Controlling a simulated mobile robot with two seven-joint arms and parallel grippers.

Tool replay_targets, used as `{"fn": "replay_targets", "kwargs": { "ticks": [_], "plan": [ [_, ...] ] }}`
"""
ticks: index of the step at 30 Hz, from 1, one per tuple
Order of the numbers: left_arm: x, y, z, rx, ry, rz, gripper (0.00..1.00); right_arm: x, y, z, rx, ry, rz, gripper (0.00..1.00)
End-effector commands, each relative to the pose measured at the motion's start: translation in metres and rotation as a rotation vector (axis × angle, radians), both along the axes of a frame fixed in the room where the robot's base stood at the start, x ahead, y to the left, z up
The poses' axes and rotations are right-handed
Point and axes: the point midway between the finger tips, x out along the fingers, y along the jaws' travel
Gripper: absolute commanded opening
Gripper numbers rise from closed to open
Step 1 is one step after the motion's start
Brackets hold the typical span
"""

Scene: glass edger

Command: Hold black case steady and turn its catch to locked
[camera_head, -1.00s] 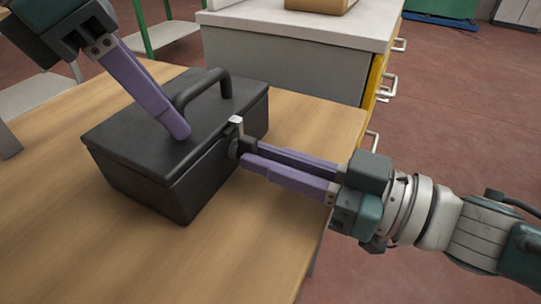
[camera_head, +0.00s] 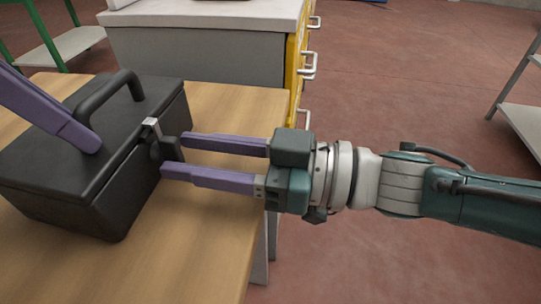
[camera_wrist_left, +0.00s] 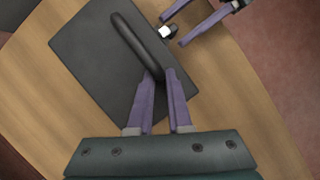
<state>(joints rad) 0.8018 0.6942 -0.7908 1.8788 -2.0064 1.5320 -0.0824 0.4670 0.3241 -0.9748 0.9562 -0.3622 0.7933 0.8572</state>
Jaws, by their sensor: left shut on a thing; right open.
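The black case (camera_head: 60,180) stands on the wooden table with its lid down. Its arched handle (camera_head: 108,92) rises from the lid; it also shows in the left wrist view (camera_wrist_left: 135,45). The catch (camera_head: 151,124) on the front side is a small metal tab above a dark round knob (camera_head: 165,149). My left gripper (camera_head: 88,140) is shut on the handle near one end; its fingers straddle the bar in the left wrist view (camera_wrist_left: 160,74). My right gripper (camera_head: 174,154) is open, its fingertips apart just beside the knob, the upper one close to it.
The wooden table (camera_head: 210,235) is bare in front of the case and ends beneath my right gripper. A grey cabinet (camera_head: 200,55) with yellow drawer fronts stands behind. Shelves stand at the far left (camera_head: 65,45) and right (camera_head: 525,120). Open red floor lies between.

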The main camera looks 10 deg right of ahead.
Motion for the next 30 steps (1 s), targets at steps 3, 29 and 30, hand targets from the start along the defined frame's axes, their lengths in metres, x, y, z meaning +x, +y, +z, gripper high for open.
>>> {"fn": "replay_targets", "kwargs": {
  "ticks": [3,29,30],
  "plan": [
    [0.0,0.0,0.0,0.0,-0.002,0.0,0.0,-0.005,-0.014,-0.001,-0.003,0.001,-0.001,0.45],
    [0.001,0.0,0.001,0.0,-0.003,0.0,0.0,-0.043,-0.11,0.0,-0.001,0.0,-0.001,0.45],
    [0.001,0.0,0.001,0.0,-0.003,0.0,0.0,-0.043,-0.11,0.0,-0.001,0.0,-0.001,0.45]
  ]
}}
